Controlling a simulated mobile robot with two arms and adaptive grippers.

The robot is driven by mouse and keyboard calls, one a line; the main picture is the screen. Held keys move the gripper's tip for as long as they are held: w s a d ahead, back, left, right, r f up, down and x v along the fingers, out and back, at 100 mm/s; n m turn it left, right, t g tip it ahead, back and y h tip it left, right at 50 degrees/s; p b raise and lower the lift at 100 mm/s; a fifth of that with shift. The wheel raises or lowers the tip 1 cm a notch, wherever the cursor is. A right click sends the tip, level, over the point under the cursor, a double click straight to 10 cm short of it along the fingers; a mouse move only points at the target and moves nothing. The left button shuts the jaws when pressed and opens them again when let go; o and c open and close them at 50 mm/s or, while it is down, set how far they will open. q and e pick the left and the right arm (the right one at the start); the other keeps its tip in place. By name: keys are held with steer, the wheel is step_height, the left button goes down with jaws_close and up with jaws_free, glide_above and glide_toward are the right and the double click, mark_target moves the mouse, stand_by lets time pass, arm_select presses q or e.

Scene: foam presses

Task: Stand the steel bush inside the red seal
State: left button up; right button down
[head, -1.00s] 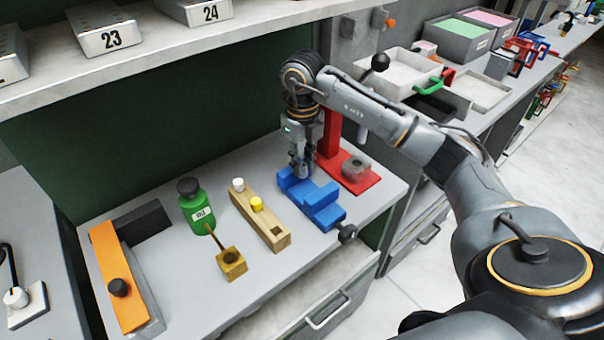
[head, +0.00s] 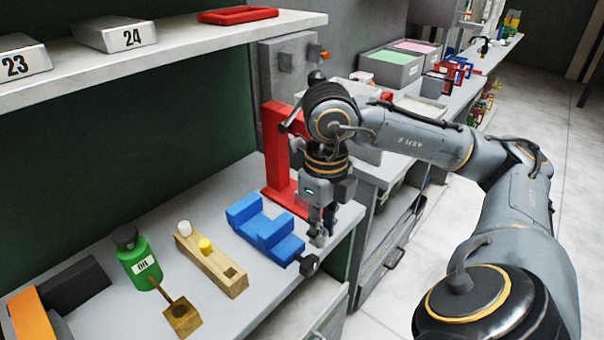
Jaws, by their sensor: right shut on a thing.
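My right gripper (head: 318,234) is shut, pointing down, just right of the blue stepped vise (head: 265,230) near the bench's right side. A small grey piece at its fingertips, which looks like the steel bush, is mostly hidden by the fingers. I cannot make out a round red seal. A flat red rectangular frame (head: 237,15) lies on the upper shelf; I cannot tell whether it is the seal. The red press (head: 281,150) stands behind the gripper, and much of its base is hidden by my arm. My left gripper is not in view.
Numbered steel boxes (head: 114,34) sit on the shelf (head: 180,45). Grey bins (head: 392,68) stand at the back.

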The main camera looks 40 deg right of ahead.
steer(key=shift+s, duration=0.45)
steer(key=n, duration=0.1)
steer(key=a+n, duration=0.1)
steer(key=shift+w+f+n, duration=0.3)
steer(key=shift+f+n, duration=0.1)
steer(key=w+a+f+n, duration=0.1)
steer(key=a+n, duration=0.3)
steer(key=n, duration=0.5)
steer(key=w+a+f+n+p, duration=0.1)
steer(key=w+a+f+n, duration=0.1)
steer(key=n, duration=0.8)
steer(key=w+a+f+n, duration=0.1)
steer(key=a+f+n, duration=0.2)
steer(key=a+n, duration=0.3)
steer(key=shift+w+a+f+n+p, duration=0.1)
steer(key=shift+a+n+p, duration=0.1)
steer(key=shift+n, duration=0.85)
steer(key=shift+w+a+f+n+p, duration=0.1)
steer(key=shift+a+n+p, duration=0.05)
steer(key=shift+n, duration=0.9)
steer(key=n, duration=0.1)
steer(key=a+n, duration=0.1)
steer(key=n, duration=0.1)
steer(key=shift+a+f, duration=0.15)
steer(key=shift+f, duration=0.05)
steer(key=shift+f, duration=0.1)
